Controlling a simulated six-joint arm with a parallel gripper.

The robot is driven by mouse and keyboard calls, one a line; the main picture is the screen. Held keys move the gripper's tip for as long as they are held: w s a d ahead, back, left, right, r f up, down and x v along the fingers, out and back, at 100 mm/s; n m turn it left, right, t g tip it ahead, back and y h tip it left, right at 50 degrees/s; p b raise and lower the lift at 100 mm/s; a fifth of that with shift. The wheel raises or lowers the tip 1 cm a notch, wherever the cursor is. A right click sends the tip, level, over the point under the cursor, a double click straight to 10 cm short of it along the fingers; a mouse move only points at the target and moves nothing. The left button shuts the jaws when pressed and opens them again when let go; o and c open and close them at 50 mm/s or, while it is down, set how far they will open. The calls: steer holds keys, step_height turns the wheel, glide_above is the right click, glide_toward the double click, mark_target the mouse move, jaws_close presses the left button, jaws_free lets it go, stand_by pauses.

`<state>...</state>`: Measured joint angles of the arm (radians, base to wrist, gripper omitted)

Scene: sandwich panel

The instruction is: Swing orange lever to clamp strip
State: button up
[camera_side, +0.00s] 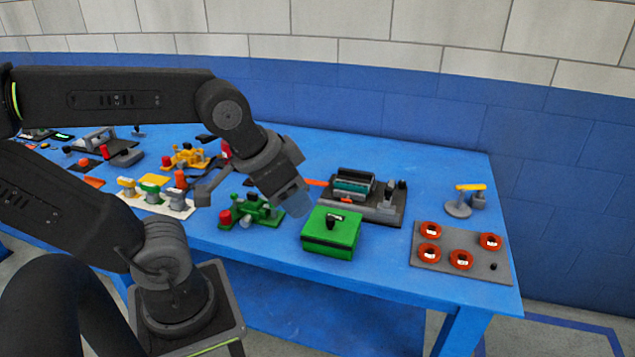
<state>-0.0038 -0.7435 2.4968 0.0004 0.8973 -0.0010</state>
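The orange lever (316,183) shows as a short orange bar at the left side of a fixture on a dark grey base plate (377,213). A teal block (352,187) sits in the dark frame of this fixture. I cannot make out a separate strip. My gripper (293,204) points down and to the right, just left of the lever in the picture, above the area between the green clamp and the green box. A gap shows between it and the lever. Nothing is visibly held.
A green box (330,238) with a black knob stands in front of the fixture. A green clamp (252,213) is at left. A grey plate with red rings (439,258) and a yellow-topped stand (459,207) are at right. Bare blue table (385,267) shows between them.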

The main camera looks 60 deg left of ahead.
steer(key=w+a+n, duration=0.1)
steer(key=w+a, duration=0.1)
steer(key=w, duration=0.1)
steer(key=w+a+f+n+y, duration=0.1)
steer(key=w+a, duration=0.1)
steer(key=w, duration=0.1)
steer(key=w+a+n, duration=0.1)
steer(key=w+a, duration=0.1)
steer(key=w, duration=0.1)
steer(key=shift+a+f+g, duration=0.2)
steer(key=shift+a+g, duration=0.1)
steer(key=shift+a, duration=0.1)
jaws_close()
steer(key=w+a+f+n, duration=0.2)
steer(key=a+f, duration=0.3)
steer(key=a, duration=0.3)
steer(key=w+a+f+n+g+y, duration=0.1)
steer(key=w+a+f, duration=0.3)
steer(key=a, duration=0.4)
steer(key=w+a+f+n+y, duration=0.1)
steer(key=w+a+f+n, duration=0.2)
steer(key=a+f, duration=0.3)
steer(key=shift+a+f+g, duration=0.3)
steer(key=shift+a+g, duration=0.1)
steer(key=shift+a, duration=0.7)
